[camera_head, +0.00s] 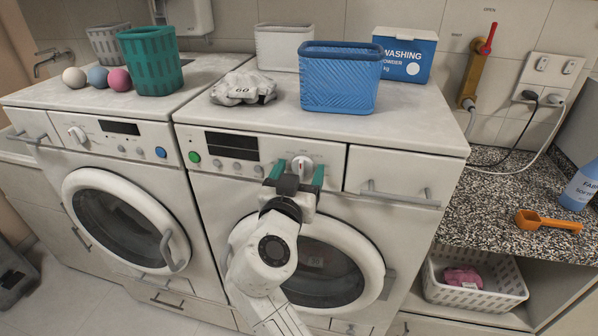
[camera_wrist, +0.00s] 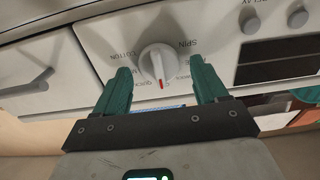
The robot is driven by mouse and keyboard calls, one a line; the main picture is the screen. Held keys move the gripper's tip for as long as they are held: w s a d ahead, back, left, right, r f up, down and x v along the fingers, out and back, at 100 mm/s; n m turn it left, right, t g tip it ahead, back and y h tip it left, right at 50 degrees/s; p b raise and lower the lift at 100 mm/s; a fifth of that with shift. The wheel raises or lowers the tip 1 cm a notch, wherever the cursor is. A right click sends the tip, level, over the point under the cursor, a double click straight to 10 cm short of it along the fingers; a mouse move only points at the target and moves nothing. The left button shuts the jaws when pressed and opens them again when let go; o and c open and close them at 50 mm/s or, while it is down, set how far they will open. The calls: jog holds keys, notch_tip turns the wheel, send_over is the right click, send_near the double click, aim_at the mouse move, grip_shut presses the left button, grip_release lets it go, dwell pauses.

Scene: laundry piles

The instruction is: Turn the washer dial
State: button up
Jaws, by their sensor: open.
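The right washer (camera_head: 230,170) has a round white dial (camera_head: 301,168) on its control panel, to the right of a dark display. In the wrist view the dial (camera_wrist: 159,62) has a raised grip bar with a red mark at one end, and printed labels such as "SPIN" and "COTTON" around it. My gripper (camera_head: 296,174) is in front of the dial. In the wrist view its green fingers (camera_wrist: 162,80) are open, one on each side of the dial, with visible gaps; I cannot tell how deep they reach. Nothing is held.
A second washer (camera_head: 110,160) stands at the left. A drawer handle (camera_head: 400,194) juts out right of the dial. The panel around the dial is clear.

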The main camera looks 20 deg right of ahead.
jog(key=shift+c, duration=0.3)
jog(key=c, duration=0.9)
jog(key=shift+c, duration=0.2)
jog(key=shift+n, duration=0.4)
jog(key=n, duration=0.6)
jog(key=shift+w+a+n+p, duration=0.1)
jog(key=shift+n+p, duration=0.2)
jog(key=shift+n, duration=0.1)
jog(key=n+p, duration=0.1)
jog(key=n, duration=0.3)
jog(key=shift+p, duration=0.35)
jog(key=shift+a+f+n+p, duration=0.15)
jog(key=shift+n+p, duration=0.65)
jog(key=shift+n, duration=1.3)
